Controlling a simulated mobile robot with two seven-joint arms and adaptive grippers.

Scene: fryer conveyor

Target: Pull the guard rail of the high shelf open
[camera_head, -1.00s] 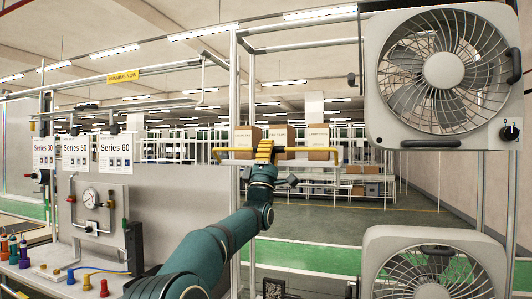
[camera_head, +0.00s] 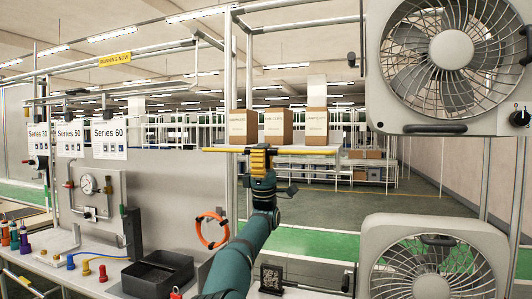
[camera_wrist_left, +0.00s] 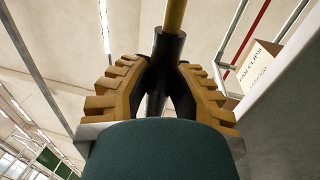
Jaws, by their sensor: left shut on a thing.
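The guard rail is a thin yellow bar (camera_head: 222,150) across the front of the high shelf, just below three brown cartons (camera_head: 274,127) in the head view. My left gripper (camera_head: 260,157), with yellow ribbed fingers, reaches up to the middle of the rail. In the left wrist view its fingers (camera_wrist_left: 163,75) are closed around a black sleeve (camera_wrist_left: 166,48) on the yellow rail (camera_wrist_left: 174,15). The fingers hide part of the sleeve. The carton fronts are uncovered above the rail. My right gripper is not in view.
Two grey fans, upper (camera_head: 450,50) and lower (camera_head: 432,258), stand at the right. A black tray (camera_head: 157,272) and an orange ring (camera_head: 212,230) are by the bench at lower left. In the left wrist view, a carton (camera_wrist_left: 258,66) sits at the right, beyond the rail.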

